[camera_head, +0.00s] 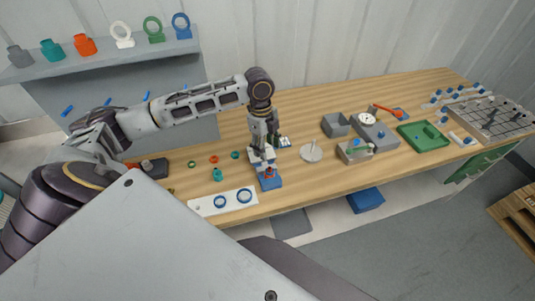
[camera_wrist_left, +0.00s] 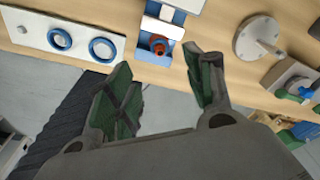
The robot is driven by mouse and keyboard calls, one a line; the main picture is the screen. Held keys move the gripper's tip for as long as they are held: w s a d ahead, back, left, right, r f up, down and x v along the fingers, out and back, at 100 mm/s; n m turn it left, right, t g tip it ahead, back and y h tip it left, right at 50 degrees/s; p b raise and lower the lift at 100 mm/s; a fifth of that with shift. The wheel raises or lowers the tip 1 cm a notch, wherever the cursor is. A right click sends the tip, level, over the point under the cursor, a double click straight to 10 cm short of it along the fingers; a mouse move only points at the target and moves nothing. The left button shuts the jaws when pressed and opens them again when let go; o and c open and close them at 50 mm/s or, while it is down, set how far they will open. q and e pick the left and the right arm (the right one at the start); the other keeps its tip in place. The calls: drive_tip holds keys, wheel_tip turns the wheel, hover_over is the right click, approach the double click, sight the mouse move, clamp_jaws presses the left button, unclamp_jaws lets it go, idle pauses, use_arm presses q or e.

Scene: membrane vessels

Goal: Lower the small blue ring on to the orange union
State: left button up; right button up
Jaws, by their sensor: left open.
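The small blue ring (camera_head: 213,201) lies on a white board (camera_head: 231,204) near the table's front edge, beside a slightly larger blue ring (camera_head: 238,195). Both rings also show on the board in the left wrist view, the small one at left (camera_wrist_left: 51,41). The orange union (camera_wrist_left: 158,44) sits upright in a blue and white fixture (camera_wrist_left: 150,55), just right of the board. My left gripper (camera_wrist_left: 163,76) is open and empty, its fingers apart on either side of the fixture in the wrist view. In the head view my left gripper (camera_head: 265,150) hangs over the fixture, and its fingers are hard to make out.
A round metal plate with a post (camera_head: 311,153) stands right of the fixture. Further right are grey bins (camera_head: 336,125), a green tray (camera_head: 422,136) and a rack (camera_head: 492,117). Small coloured fittings (camera_head: 217,174) lie behind the board. A shelf (camera_head: 100,60) holds larger samples.

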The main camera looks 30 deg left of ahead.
use_arm(q)
drive_tip(key=shift+a+r, duration=0.1)
drive_tip(key=shift+r, duration=0.7)
drive_tip(key=shift+f, duration=0.1)
idle(0.6)
